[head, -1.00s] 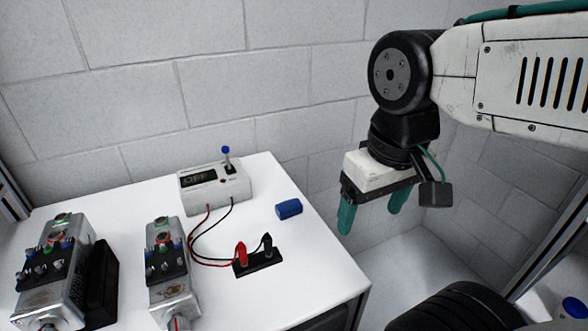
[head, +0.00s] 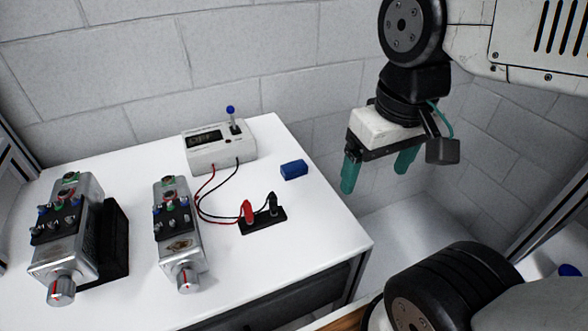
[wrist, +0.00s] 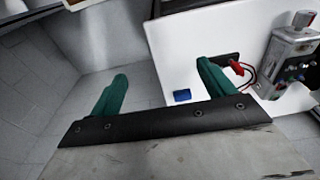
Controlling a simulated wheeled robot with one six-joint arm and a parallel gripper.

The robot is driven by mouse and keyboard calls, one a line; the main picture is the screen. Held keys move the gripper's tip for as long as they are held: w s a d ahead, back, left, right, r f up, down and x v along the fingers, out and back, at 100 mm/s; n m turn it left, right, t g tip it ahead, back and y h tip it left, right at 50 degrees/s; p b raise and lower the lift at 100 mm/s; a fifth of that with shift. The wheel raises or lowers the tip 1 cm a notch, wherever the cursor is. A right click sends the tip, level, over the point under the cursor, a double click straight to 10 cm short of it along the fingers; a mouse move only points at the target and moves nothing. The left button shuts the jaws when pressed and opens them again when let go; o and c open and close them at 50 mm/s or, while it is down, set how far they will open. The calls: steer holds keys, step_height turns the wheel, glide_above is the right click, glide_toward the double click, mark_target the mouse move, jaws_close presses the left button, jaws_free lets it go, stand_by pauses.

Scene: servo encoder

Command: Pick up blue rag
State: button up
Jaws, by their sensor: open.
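The blue rag (head: 294,169) is a small folded block lying on the white table near its right edge, to the right of the white meter box. It also shows in the wrist view (wrist: 182,96), beyond the fingers and between them, nearer the right finger. My gripper (head: 378,172) is open and empty, with teal fingers pointing down. It hangs in the air to the right of the rag, apart from it and past the table's right edge.
A white meter box (head: 219,146) with a blue-tipped lever stands at the table's back. Red and black wires run to a black terminal block (head: 262,220). Two metal servo units (head: 178,235) (head: 66,240) stand at left. The white table (head: 325,235) is bare right of the block.

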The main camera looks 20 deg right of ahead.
steer(key=g, duration=0.1)
glide_above(295, 167)
steer(key=f, duration=0.8)
steer(key=shift+w, duration=0.25)
steer(key=f, duration=0.7)
steer(key=shift+s+f, duration=0.2)
steer(key=shift+f, duration=0.15)
steer(key=c, duration=1.1)
steer(key=shift+r, duration=0.15)
steer(key=shift+c, duration=0.2)
